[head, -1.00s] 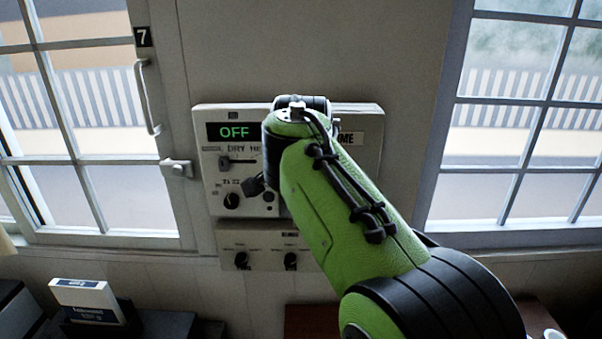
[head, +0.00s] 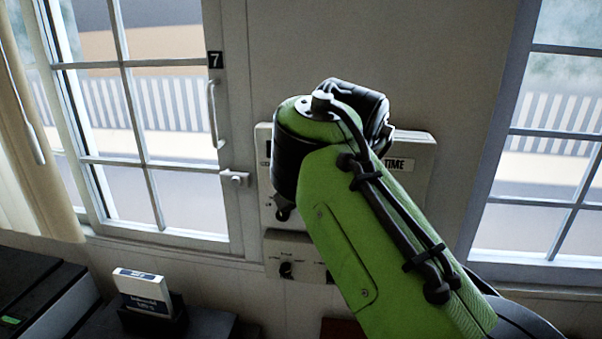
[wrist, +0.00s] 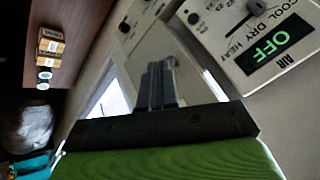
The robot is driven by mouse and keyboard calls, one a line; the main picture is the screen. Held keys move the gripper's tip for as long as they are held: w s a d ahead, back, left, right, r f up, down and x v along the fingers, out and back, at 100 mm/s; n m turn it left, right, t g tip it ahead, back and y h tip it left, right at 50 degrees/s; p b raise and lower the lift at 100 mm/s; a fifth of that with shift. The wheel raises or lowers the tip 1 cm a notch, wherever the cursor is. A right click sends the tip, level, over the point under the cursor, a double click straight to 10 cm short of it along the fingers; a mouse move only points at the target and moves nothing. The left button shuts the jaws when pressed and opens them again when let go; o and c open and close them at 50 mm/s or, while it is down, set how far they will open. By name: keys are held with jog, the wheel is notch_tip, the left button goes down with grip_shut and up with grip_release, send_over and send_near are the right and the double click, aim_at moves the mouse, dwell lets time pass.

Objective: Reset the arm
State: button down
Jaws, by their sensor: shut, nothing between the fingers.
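My arm (head: 350,225) is green with black joints and a cable along it. It reaches up across the front of the white wall control panel (head: 415,165) in the head view and covers most of it. In the wrist view my gripper (wrist: 160,72) shows as two dark fingers side by side, shut and empty. The panel is upper right there, tilted, with a green OFF display (wrist: 275,46) and a COOL DRY HEAT slider (wrist: 262,14). The fingers appear apart from the slider. In the head view the fingers are mostly hidden behind my arm.
A lower box with knobs (head: 286,270) sits below the panel. A window with a handle (head: 213,115) is at the left, another window (head: 550,150) at the right. A small white box (head: 144,290) stands in a dark holder at the lower left. The wall above the panel is clear.

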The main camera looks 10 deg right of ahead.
jog(key=s+d+f+n+y+b, duration=0.1)
jog(key=s+d+f+n+b, duration=0.15)
jog(key=s+f, duration=0.35)
jog(key=s+d+f+n+b, duration=0.2)
jog(key=s+f+n, duration=0.2)
jog(key=s+f, duration=0.15)
jog(key=s+a+f+n+g+y+b, duration=0.1)
jog(key=s+a+f+n+b, duration=0.2)
jog(key=s+f, duration=0.9)
notch_tip(320, 180, down, 3)
jog(key=shift+a+f+n+y, duration=0.2)
jog(key=shift+a+n+y, duration=0.2)
jog(key=shift+a+n, duration=0.8)
